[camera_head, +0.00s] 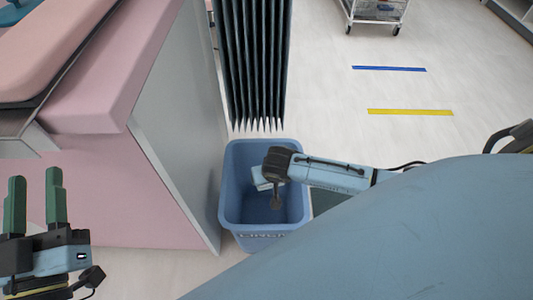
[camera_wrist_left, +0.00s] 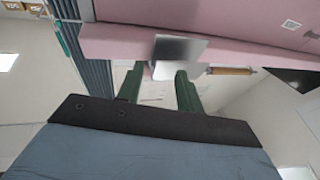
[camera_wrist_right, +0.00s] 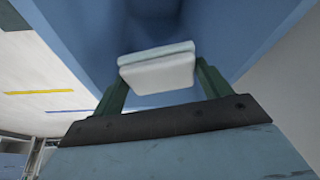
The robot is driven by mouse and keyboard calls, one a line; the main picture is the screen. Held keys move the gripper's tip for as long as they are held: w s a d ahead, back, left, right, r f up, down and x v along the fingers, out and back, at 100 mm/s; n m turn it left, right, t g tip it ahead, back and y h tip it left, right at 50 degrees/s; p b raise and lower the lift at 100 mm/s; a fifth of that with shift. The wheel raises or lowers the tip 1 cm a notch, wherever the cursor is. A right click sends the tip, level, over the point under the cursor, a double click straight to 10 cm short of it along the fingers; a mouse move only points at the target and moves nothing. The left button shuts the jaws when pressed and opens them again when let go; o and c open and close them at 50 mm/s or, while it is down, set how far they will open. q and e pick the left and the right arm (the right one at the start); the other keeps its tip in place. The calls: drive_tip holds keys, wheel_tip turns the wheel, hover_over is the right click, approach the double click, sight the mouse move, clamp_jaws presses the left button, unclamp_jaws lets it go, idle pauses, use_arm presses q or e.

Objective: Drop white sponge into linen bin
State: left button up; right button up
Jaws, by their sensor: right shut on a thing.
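The blue linen bin (camera_head: 230,190) stands on the floor beside the pink cabinet, with lettering on its front. My right arm reaches over it, and the right gripper (camera_head: 268,178) is at the bin's opening, mostly hidden by its own wrist. In the right wrist view, the right gripper (camera_wrist_right: 160,88) is shut on the white sponge (camera_wrist_right: 158,73), with the blue bin walls (camera_wrist_right: 80,30) around it. A pale bit of the sponge (camera_head: 262,184) shows in the head view. My left gripper (camera_head: 37,205) is open and empty at the lower left, away from the bin.
A pink cabinet (camera_head: 115,190) with a grey side panel is directly left of the bin. A dark pleated curtain (camera_head: 252,60) hangs just behind it. A wheeled cart (camera_head: 376,12) stands at the back. The floor (camera_head: 400,90) with blue and yellow strips is clear.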

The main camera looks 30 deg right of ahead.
use_arm(q)
drive_tip(key=shift+s+d+r+t+h+b, duration=0.1)
drive_tip(key=shift+s+r+t+h+b, duration=0.2)
drive_tip(key=shift+r+t, duration=0.4)
drive_tip(key=shift+s+r+t+h+b, duration=0.1)
drive_tip(key=shift+s+r+t+h, duration=0.3)
drive_tip(key=shift+r, duration=0.5)
use_arm(e)
drive_tip(key=shift+f, duration=0.4)
use_arm(q)
drive_tip(key=shift+y, duration=0.3)
use_arm(e)
drive_tip(key=o, duration=1)
use_arm(q)
drive_tip(key=shift+f, duration=0.1)
